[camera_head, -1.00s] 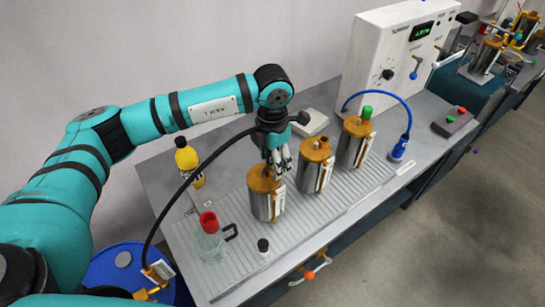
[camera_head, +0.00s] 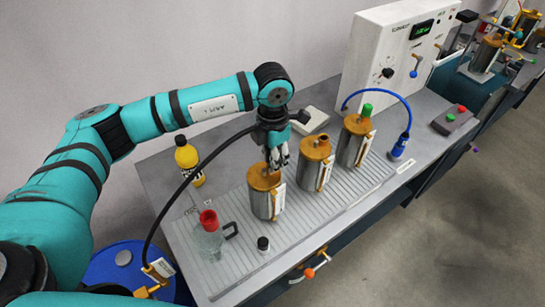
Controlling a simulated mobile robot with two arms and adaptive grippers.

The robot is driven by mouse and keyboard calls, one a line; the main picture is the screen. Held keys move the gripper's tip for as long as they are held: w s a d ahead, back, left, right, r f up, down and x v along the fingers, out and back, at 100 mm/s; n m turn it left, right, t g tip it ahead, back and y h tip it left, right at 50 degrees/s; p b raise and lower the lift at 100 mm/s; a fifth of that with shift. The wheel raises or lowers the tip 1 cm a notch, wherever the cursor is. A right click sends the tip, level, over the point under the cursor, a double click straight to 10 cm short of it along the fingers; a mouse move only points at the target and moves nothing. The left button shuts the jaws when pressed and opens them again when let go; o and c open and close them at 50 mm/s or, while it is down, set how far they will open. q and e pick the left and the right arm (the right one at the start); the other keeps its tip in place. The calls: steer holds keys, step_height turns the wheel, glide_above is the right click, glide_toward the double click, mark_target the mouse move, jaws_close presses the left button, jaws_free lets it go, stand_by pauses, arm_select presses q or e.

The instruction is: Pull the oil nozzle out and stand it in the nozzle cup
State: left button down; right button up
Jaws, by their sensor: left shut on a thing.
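My left gripper (camera_head: 277,160) points down just above the brown lid of the nearest metal canister (camera_head: 266,205). It is shut on the oil nozzle, which is mostly hidden by the fingers. The black hose (camera_head: 188,180) runs from the gripper down to the blue drum (camera_head: 120,262) at lower left. I cannot tell whether the nozzle tip is still inside the canister's opening. I cannot clearly identify the nozzle cup. A clear jug (camera_head: 210,242) with a red piece (camera_head: 208,219) in its top stands left of the canister. My right gripper is not in view.
Two more canisters (camera_head: 314,172) (camera_head: 350,150) stand to the right, the farther one with a green cap. A yellow bottle (camera_head: 187,160) stands behind the hose. A small black-capped jar (camera_head: 263,245) is near the front. A white control box (camera_head: 395,60) stands at the back right.

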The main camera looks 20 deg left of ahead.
arm_select(q)
steer(key=shift+r, duration=0.45)
stand_by(0.5)
steer(key=shift+r, duration=0.25)
stand_by(0.3)
steer(key=shift+r+p, duration=0.95)
steer(key=shift+r, duration=0.95)
